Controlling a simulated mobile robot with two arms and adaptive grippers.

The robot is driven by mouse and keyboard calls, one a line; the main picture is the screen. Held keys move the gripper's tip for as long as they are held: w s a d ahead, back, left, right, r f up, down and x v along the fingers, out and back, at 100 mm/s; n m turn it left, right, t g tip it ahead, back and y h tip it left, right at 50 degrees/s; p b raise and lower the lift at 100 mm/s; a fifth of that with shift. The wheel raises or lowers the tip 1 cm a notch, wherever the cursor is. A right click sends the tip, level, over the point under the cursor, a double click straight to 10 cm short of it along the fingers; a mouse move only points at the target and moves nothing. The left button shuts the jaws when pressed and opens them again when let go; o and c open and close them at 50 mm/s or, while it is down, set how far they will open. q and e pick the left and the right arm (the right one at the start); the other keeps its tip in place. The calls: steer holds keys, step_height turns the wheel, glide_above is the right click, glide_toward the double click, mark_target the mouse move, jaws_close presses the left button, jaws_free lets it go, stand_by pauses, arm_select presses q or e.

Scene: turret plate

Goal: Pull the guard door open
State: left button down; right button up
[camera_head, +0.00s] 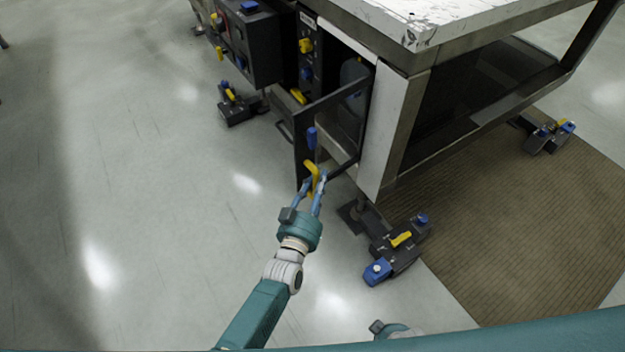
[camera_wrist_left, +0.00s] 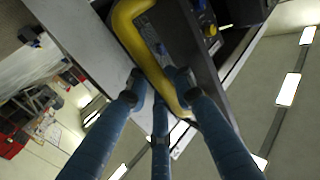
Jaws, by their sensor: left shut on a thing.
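The guard door (camera_head: 340,112) is a dark framed panel with a window, on the machine's front left corner. It stands partly open, swung out from the machine body. Its yellow handle (camera_head: 311,170) is on the door's outer edge, below a blue knob (camera_head: 311,138). My left gripper (camera_head: 314,184) is shut on the yellow handle. In the left wrist view the blue fingers (camera_wrist_left: 160,100) close around the lower part of the yellow handle (camera_wrist_left: 143,55). My right gripper cannot be made out; only a small teal part of mine shows at the bottom edge.
The machine (camera_head: 395,120) has a worn white top. A dark control box (camera_head: 240,40) with colored knobs is at its left. Black feet with blue and yellow parts (camera_head: 398,248) stand on the floor near the door. A brown mat (camera_head: 520,230) lies at right. The floor at left is clear.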

arm_select(q)
steer(key=shift+s+f, duration=0.1)
steer(key=shift+f, duration=0.05)
arm_select(e)
steer(key=shift+s+a, duration=0.15)
arm_select(q)
steer(key=c, duration=1.7)
jaws_free()
steer(key=shift+o, duration=0.6)
steer(key=shift+s, duration=0.1)
steer(key=v, duration=1.2)
arm_select(e)
steer(key=shift+s+d, duration=0.15)
steer(key=shift+d, duration=0.05)
